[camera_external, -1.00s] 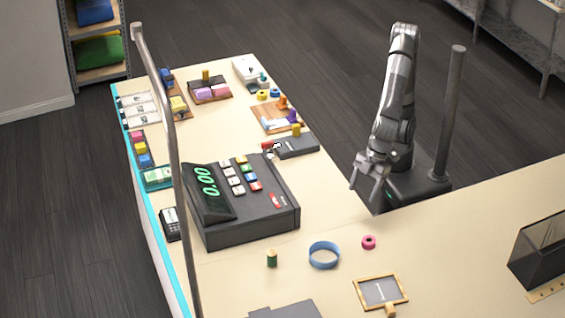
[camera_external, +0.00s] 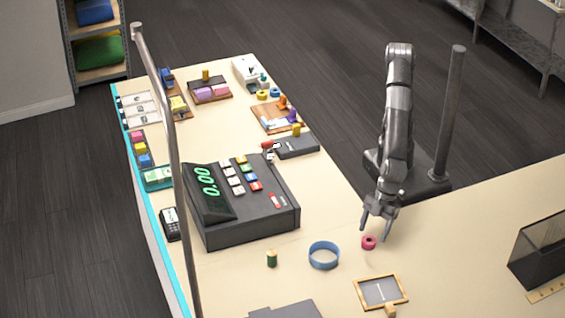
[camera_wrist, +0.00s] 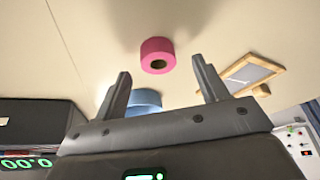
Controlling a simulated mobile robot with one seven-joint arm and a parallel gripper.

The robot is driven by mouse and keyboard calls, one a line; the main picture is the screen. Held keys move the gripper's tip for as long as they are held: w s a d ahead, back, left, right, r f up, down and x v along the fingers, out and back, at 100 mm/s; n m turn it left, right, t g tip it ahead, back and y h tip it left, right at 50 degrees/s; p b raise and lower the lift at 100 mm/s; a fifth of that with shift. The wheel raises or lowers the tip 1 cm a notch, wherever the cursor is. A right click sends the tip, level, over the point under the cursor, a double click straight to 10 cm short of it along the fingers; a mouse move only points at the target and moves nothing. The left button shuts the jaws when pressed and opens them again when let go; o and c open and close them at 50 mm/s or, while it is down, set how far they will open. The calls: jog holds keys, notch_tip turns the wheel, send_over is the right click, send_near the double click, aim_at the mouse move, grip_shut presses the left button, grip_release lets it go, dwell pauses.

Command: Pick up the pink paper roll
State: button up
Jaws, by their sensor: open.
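The pink paper roll (camera_external: 369,242) is small and stands on the counter, to the right of a blue ring (camera_external: 323,255). In the wrist view the pink roll (camera_wrist: 157,55) shows its dark core hole and appears beyond and between my fingertips. My gripper (camera_external: 374,230) is open and empty and points down close to the roll, its fingers apart. In the wrist view my gripper's fingertips (camera_wrist: 160,68) frame the roll and nothing is between the pads. Whether a finger touches the roll cannot be told.
A wood-framed board (camera_external: 380,292) lies in front of the roll. A green spool (camera_external: 271,258) stands left of the blue ring. A large cash register (camera_external: 245,222) is farther left, and a dark box (camera_external: 540,250) is at the right. The counter right of the roll is clear.

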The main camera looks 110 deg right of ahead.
aim_at(370, 239)
jog(key=x, duration=0.3)
jog(key=shift+d+f, duration=0.1)
jog(key=c, duration=1.1)
